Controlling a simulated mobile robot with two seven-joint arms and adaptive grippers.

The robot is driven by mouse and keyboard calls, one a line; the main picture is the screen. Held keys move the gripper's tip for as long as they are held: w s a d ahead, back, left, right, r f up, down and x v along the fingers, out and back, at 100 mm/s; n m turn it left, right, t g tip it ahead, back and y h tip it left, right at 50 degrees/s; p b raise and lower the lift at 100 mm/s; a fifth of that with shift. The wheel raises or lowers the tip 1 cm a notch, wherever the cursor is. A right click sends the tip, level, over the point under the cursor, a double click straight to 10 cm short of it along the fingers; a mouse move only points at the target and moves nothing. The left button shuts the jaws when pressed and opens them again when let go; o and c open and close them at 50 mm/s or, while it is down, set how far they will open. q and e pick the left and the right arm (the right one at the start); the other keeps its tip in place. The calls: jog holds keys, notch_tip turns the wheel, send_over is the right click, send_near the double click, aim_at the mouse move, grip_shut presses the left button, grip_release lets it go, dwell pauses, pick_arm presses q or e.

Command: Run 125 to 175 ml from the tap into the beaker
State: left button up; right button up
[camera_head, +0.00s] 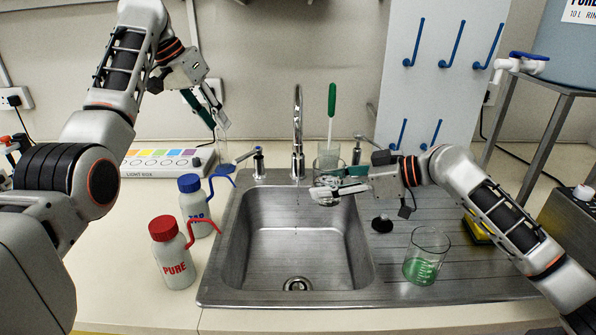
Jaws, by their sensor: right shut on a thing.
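The metal tap (298,135) stands at the back of the steel sink (228,250), with a lever on each side. A clear glass vessel (328,152) shows just right of the tap, with a green-handled brush in or behind it. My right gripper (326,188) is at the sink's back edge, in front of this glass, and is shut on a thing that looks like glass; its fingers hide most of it. A beaker (427,253) with something green low in it stands on the drainboard. My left gripper (221,112) hangs above the light box; its finger gap is unclear.
A red-capped PURE bottle (173,262) and a blue-capped bottle (195,212) stand left of the sink. The light box (165,164) is behind them. A blue container (570,50) with a tap is on a stand at right. The basin's floor looks clear.

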aim_at(238, 159)
pick_arm(q)
jog(key=shift+s+d+m+t+y, duration=0.6)
jog(key=shift+s+d+t+y, duration=0.4)
jog(key=shift+s+d+y, duration=0.75)
jog(key=x, duration=1.2)
jog(key=shift+w+d, duration=0.1)
grip_shut()
